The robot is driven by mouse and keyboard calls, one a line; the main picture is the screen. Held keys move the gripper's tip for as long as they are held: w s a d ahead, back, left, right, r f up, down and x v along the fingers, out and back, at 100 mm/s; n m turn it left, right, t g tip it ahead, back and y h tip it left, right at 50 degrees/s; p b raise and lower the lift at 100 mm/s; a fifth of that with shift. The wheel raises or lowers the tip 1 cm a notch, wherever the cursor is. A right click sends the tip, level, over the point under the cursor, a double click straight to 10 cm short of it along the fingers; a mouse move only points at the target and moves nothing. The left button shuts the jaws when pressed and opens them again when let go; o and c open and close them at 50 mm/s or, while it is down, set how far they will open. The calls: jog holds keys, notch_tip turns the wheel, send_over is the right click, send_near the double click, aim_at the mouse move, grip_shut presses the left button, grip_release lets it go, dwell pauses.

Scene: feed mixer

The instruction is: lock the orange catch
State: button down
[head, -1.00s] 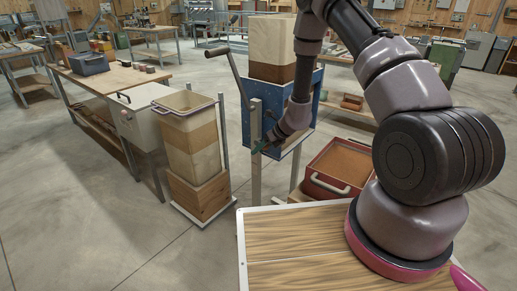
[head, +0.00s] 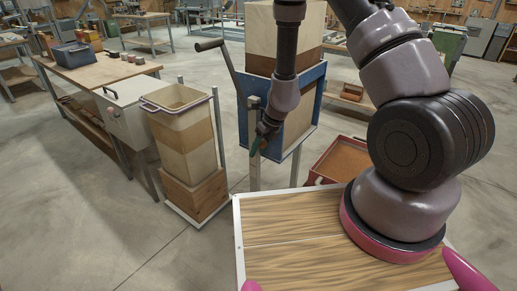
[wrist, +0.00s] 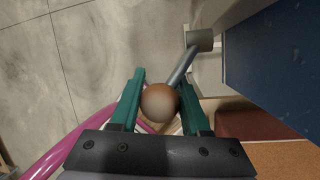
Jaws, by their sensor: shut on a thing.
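In the wrist view a brownish-orange ball knob (wrist: 159,102) sits between the green fingers of my gripper (wrist: 160,103), which is shut on it. A grey rod (wrist: 183,68) runs from the knob up and right to a grey cylindrical pivot (wrist: 200,40). I take this to be the orange catch. In the head view my gripper (head: 258,144) is at the grey post (head: 254,165) on the near left side of the blue frame (head: 302,120); the knob is too small to make out there.
A tall wooden hopper (head: 262,30) stands in the blue frame, with a crank (head: 224,60) at its left. A red tray (head: 338,160) lies below right. A wooden bin (head: 182,130) stands left, near a workbench (head: 98,75). Floor is open at front left.

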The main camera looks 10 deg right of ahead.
jog(key=shift+c, duration=1.9)
grip_release()
jog(key=v, duration=1)
jog(key=shift+d+r, duration=0.15)
jog(key=shift+r, duration=0.25)
